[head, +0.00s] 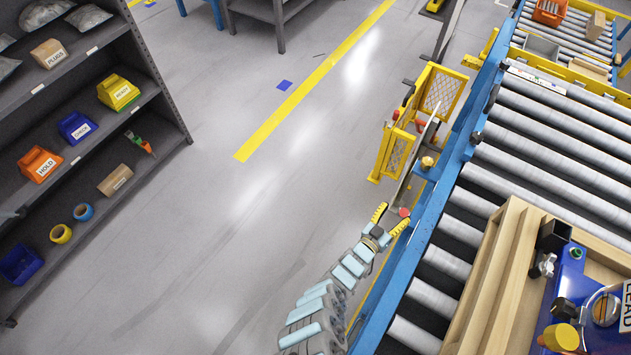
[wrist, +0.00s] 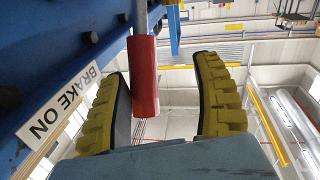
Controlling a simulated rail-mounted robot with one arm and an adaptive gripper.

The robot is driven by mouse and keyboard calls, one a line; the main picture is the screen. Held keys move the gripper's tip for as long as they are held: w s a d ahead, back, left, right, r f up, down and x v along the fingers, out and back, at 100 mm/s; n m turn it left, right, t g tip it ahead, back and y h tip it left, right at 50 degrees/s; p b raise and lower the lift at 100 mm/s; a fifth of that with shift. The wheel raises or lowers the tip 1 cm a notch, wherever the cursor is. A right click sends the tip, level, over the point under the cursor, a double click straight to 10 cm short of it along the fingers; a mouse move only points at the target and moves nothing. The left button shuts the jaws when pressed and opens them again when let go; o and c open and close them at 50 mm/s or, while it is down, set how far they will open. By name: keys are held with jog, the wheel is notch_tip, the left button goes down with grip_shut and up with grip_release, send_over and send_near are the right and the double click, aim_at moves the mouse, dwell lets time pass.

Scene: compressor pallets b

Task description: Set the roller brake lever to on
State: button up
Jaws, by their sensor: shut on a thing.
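The roller brake lever is a grey bar with a red grip (head: 404,212) at its lower end, beside the blue conveyor frame. In the wrist view the red grip (wrist: 144,75) hangs between my two yellow ribbed fingers, close to the left one. My gripper (head: 391,219) is shut on this red grip, though a gap shows toward the right finger in the wrist view. A white label reading "BRAKE ON" (wrist: 58,104) is on the blue frame, left of the grip and next to the left finger.
A blue-framed roller conveyor (head: 428,205) runs along the right, carrying a wooden pallet (head: 487,277) with a blue machine. A yellow mesh guard (head: 440,91) stands beyond the lever. Grey shelving (head: 160,80) with bins is at left. The floor between is clear.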

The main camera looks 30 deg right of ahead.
jog(key=w+a+r+n+t+y+p, duration=0.2)
jog(key=w+a+r+t+p, duration=0.2)
jog(key=a, duration=0.6)
jog(key=w+a+r+n+t+y+p, duration=0.2)
jog(key=w+a+r+n+t+p, duration=0.1)
jog(key=w+a+r+t, duration=0.6)
jog(key=shift+w+a+r+n+t+p, duration=0.4)
jog(key=shift+a+r, duration=0.75)
jog(key=shift+r, duration=1.05)
jog(key=shift+s, duration=0.1)
